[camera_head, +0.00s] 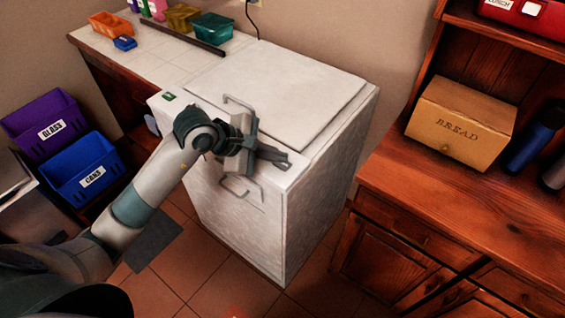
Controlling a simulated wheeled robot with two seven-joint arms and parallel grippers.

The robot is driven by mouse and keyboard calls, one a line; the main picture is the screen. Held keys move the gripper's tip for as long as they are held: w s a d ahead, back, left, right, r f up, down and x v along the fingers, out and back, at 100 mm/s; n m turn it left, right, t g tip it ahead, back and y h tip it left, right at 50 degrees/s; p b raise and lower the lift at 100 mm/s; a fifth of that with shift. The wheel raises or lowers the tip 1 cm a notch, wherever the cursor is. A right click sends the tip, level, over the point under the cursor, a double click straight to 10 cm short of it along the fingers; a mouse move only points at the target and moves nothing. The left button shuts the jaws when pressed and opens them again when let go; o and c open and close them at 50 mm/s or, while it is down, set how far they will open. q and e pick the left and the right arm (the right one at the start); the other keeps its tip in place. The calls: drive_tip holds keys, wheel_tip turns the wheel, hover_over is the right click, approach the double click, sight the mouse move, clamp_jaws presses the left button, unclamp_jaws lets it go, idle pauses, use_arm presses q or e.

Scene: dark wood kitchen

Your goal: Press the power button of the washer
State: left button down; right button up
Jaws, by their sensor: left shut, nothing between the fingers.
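The washer (235,225) is a white box with a flat lid (281,97) on top, standing in the middle of the view. A small green mark (168,96) shows at the left end of its front top strip; I cannot tell what it is. My left gripper (288,160) is shut and empty. It is in front of the washer's front top edge, its fingers pointing right along the strip. I cannot tell whether it touches the washer. The gripper and arm hide part of the strip, and I cannot make out the power button. My right gripper is not in view.
A tiled counter (160,55) at the back left holds several coloured bins. Purple (46,122) and blue (83,172) bins stand at left. A wooden cabinet (400,215) with a BREAD box (462,121) stands at right. Tiled floor shows between washer and cabinet.

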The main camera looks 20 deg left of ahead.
sight(281, 165)
use_arm(q)
drive_tip(key=shift+s+a+f+b, duration=0.1)
drive_tip(key=shift+a+f+b, duration=0.25)
drive_tip(key=shift+f+b, duration=0.3)
idle(0.5)
drive_tip(key=shift+r, duration=0.15)
drive_tip(key=shift+d+r, duration=0.45)
drive_tip(key=shift+r, duration=0.15)
drive_tip(key=shift+w+d+r+p, duration=0.15)
drive_tip(key=shift+r+p, duration=0.3)
drive_tip(key=shift+r, duration=0.25)
drive_tip(key=shift+w+d+r+p, duration=0.1)
drive_tip(key=shift+d+r+p, duration=0.05)
drive_tip(key=shift+r+p, duration=0.4)
wheel_tip(281, 165, up, 2)
drive_tip(key=shift+a+r+p, duration=0.15)
drive_tip(key=shift+r+p, duration=0.1)
drive_tip(key=shift+p, duration=0.2)
drive_tip(key=shift+r, duration=0.65)
drive_tip(key=shift+s, duration=0.1)
